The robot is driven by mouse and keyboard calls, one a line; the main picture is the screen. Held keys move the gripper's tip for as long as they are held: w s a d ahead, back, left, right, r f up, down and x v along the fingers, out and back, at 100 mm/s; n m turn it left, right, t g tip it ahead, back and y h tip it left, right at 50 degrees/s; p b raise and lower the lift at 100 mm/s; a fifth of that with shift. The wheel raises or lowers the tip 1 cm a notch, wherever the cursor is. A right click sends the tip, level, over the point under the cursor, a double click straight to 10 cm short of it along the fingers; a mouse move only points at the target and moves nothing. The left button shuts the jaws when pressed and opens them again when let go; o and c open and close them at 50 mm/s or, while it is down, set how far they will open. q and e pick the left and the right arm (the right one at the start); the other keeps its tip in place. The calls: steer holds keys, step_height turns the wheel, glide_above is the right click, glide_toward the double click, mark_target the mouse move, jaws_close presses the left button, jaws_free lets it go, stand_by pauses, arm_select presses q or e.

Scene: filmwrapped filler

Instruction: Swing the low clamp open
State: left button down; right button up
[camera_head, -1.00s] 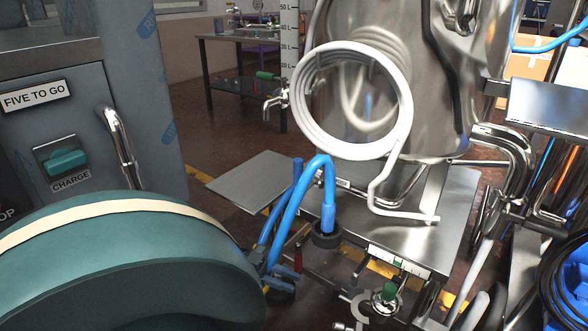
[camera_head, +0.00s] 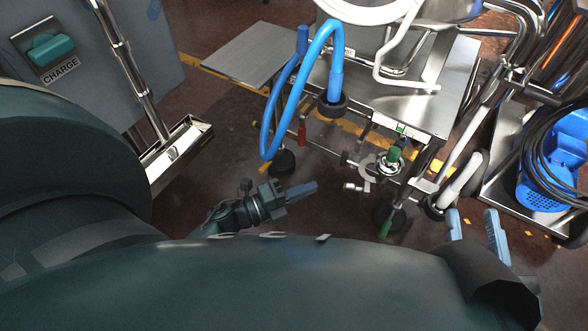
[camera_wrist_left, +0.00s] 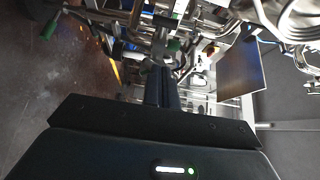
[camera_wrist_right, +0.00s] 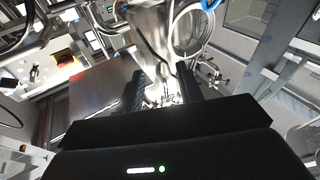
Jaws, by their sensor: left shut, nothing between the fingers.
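The low clamp (camera_head: 367,170) is a silver ring-like fitting with a small knob at its lower left. It sits under the steel table's front edge, beside a green-handled valve (camera_head: 392,157). I cannot tell whether the clamp is closed. My left gripper (camera_head: 314,187) is shut and empty, to the left of the clamp and apart from it. Its closed fingers (camera_wrist_left: 162,84) point toward the metal fittings in the left wrist view. My right gripper (camera_head: 472,213) is open and empty, to the right of the clamp; its spread fingers also show in the right wrist view (camera_wrist_right: 161,86).
A blue hose (camera_head: 281,95) loops down left of the clamp. The steel table (camera_head: 430,105) stands above it. A white-handled pipe (camera_head: 462,180) and a blue pump with black hose (camera_head: 553,160) are at the right. A grey cabinet (camera_head: 80,75) stands at the left.

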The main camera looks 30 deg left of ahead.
mark_target(349, 162)
arm_select(q)
steer(key=w+d, duration=0.1)
steer(key=w, duration=0.2)
steer(key=w+d+b, duration=0.1)
steer(key=w, duration=0.1)
steer(key=w+b, duration=0.1)
steer(key=w, duration=0.2)
steer(key=shift+w+d, duration=0.35)
steer(key=shift+d, duration=0.05)
arm_select(e)
steer(key=shift+w+a+r+n+t+y, duration=0.1)
steer(key=shift+a+r+n+t+y, duration=0.15)
steer(key=shift+r, duration=0.25)
steer(key=shift+w+r+n+t+y, duration=0.1)
steer(key=shift+r+t+y, duration=0.05)
steer(key=shift+r+y, duration=0.3)
arm_select(q)
steer(key=shift+a, duration=0.2)
arm_select(e)
steer(key=shift+d+f, duration=0.1)
steer(key=shift+d, duration=0.1)
